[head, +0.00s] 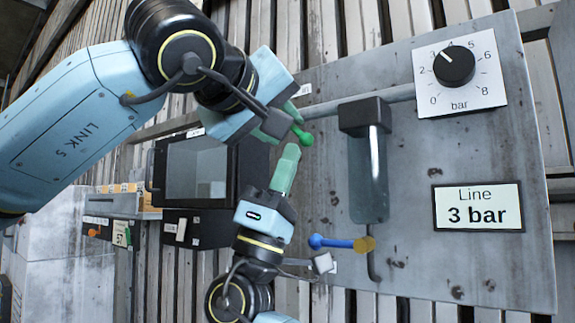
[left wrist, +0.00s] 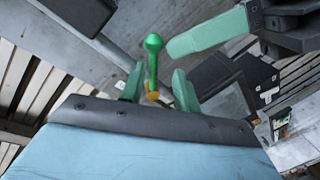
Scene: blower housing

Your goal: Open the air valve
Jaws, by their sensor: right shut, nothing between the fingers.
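A valve with a green ball-ended lever (head: 303,136) shows at the end of my left gripper (head: 287,112) in the head view. In the left wrist view the lever (left wrist: 153,55) stands out from a brass pivot (left wrist: 152,95), between the two spread fingers of my left gripper (left wrist: 158,88). The left gripper is open; I cannot tell whether a finger touches the lever. A second valve has a blue lever (head: 328,242) and a brass body. My right gripper (head: 289,158) is shut and empty, below the green lever; it also shows in the left wrist view (left wrist: 205,35). Labels are too small to read.
A grey panel (head: 420,150) carries a clear filter bowl (head: 368,175), a bar-scale dial (head: 454,66) with its mark near 3, a pipe, and a "Line 3 bar" sign (head: 478,207). A dark box (head: 200,170) stands left of my right gripper.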

